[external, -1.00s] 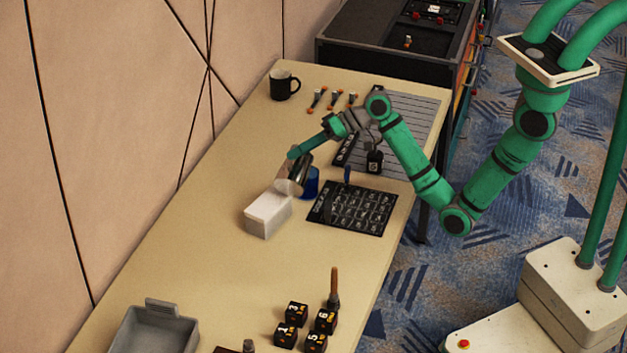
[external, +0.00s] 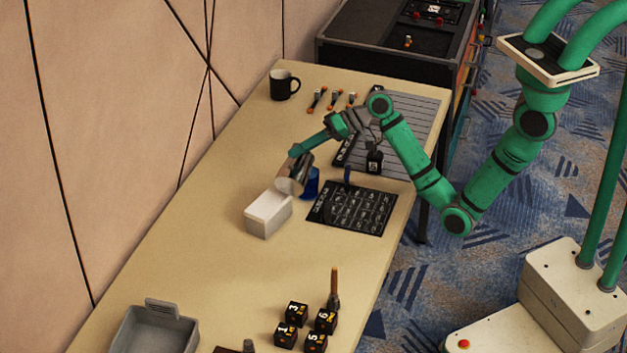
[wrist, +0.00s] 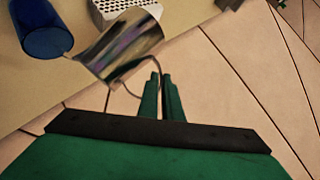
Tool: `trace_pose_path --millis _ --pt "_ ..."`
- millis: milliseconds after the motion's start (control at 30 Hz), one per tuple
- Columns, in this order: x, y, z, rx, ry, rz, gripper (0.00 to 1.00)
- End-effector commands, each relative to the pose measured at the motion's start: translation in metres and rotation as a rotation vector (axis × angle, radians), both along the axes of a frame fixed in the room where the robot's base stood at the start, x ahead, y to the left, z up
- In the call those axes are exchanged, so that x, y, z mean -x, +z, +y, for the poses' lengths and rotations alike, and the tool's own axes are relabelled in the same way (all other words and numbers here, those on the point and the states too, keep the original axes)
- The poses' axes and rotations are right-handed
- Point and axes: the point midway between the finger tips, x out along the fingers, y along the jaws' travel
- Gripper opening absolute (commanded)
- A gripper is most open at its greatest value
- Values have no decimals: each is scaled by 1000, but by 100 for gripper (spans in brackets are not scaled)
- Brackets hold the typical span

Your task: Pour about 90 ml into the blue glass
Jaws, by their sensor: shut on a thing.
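A shiny metal jug (external: 295,176) hangs tilted beside the blue glass; in the wrist view (wrist: 122,42) its lip end points toward that glass. My gripper (wrist: 160,88) is shut on the jug's thin wire-like handle. The blue glass (external: 311,184) stands upright on the table, partly hidden by the jug in the external view. It shows at the upper left of the wrist view (wrist: 42,32), with the jug's lip close to its rim. I cannot make out a stream or the level in the glass.
A white box (external: 267,214) with a perforated top stands just in front of the jug. A black card sheet (external: 362,212) lies to the right. A black mug (external: 284,85), a grey tray (external: 155,330) and several black number cubes (external: 316,322) stand farther off. The table's left middle is clear.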

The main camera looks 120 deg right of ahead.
Motion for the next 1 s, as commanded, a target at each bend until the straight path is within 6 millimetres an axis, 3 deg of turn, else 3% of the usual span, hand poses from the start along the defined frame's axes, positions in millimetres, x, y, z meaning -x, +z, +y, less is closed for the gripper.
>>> trace_pose_path --millis 1000 --pt "8 -1 -7 -50 0 -56 0"
